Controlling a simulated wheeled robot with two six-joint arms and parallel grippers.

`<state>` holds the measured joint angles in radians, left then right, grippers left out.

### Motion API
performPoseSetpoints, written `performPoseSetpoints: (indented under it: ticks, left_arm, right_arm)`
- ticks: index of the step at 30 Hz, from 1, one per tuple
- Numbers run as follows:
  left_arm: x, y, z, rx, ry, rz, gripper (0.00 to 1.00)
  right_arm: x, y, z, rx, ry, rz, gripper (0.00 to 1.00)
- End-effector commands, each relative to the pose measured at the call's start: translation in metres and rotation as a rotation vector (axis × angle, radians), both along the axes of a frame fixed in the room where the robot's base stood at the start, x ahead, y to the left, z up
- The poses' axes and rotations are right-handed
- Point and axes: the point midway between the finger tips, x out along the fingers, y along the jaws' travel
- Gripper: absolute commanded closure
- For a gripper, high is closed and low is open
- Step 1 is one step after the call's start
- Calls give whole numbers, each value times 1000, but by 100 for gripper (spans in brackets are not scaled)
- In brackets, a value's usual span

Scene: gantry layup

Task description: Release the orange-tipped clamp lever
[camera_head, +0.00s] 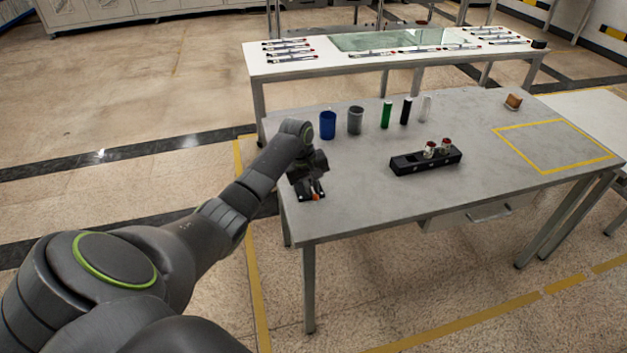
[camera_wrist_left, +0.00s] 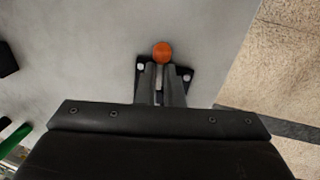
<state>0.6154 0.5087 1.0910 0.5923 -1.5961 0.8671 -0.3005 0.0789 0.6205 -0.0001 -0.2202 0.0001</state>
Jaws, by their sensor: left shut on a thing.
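The clamp's orange tip (camera_wrist_left: 162,53) shows in the left wrist view, just beyond my left gripper (camera_wrist_left: 161,72). The clamp's dark base plate (camera_wrist_left: 186,75) with pale bolts lies on the grey table under the fingers. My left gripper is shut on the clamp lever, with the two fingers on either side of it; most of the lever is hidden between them. In the head view the orange tip (camera_head: 316,197) shows small at the table's left front corner, below my left gripper (camera_head: 311,186). My right gripper is not in view.
On the grey table (camera_head: 390,215) stand a blue cup (camera_head: 327,125), a grey cup (camera_head: 355,120), a green cylinder (camera_head: 386,114) and a black cylinder (camera_head: 406,111). A black rack (camera_head: 410,165) holds red-topped items. A yellow-outlined area (camera_head: 555,146) is empty. The front middle is clear.

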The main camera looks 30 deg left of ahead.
Motion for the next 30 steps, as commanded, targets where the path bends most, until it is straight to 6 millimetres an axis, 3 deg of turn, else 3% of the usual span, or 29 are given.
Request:
performPoseSetpoints:
  ticks: [3,14,15,19,30]
  left_arm:
    - [-2,1,2,-1,2,-49,100]
    - [-2,1,-1,-1,1,-70,100]
    - [-2,1,-1,-1,1,-70,89]
    - [-2,1,0,-2,0,-69,72]
    - [-2,2,4,0,-2,-67,71]
  right_arm:
    - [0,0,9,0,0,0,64]
    - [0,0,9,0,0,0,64]
    - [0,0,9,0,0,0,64]
    - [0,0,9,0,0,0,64]
    - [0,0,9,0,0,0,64]
